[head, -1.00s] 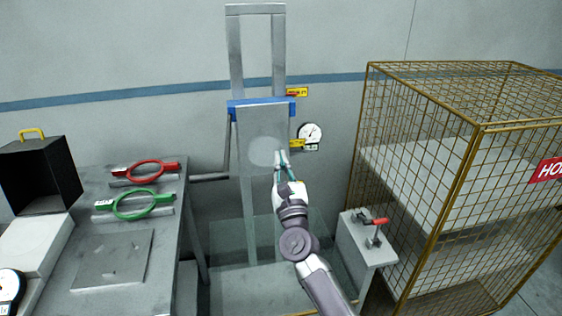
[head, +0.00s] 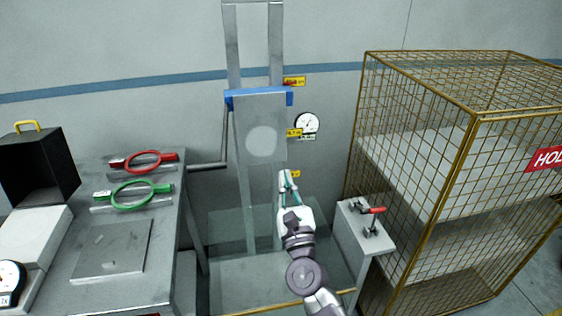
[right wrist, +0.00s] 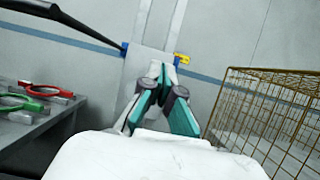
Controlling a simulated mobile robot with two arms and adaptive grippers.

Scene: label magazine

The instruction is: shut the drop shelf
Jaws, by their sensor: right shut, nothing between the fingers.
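The grey plate (head: 245,118), which I take to be the drop shelf, stands upright against a tall metal frame (head: 233,50) on the back wall. A blue bar (head: 258,97) runs along its top edge, and a pale round patch marks its face. My right gripper (head: 286,173) is shut and empty, just below the plate's lower right corner in the head view. In the right wrist view its fingers (right wrist: 160,72) overlap the plate (right wrist: 145,60); I see no clear contact. My left gripper is out of view.
A bent dark bar (head: 224,140) runs beside the plate's left. A bench (head: 165,255) with red and green ring tools is at left. A wire cage (head: 455,170) and a small stand with a red-handled clamp (head: 372,228) are at right.

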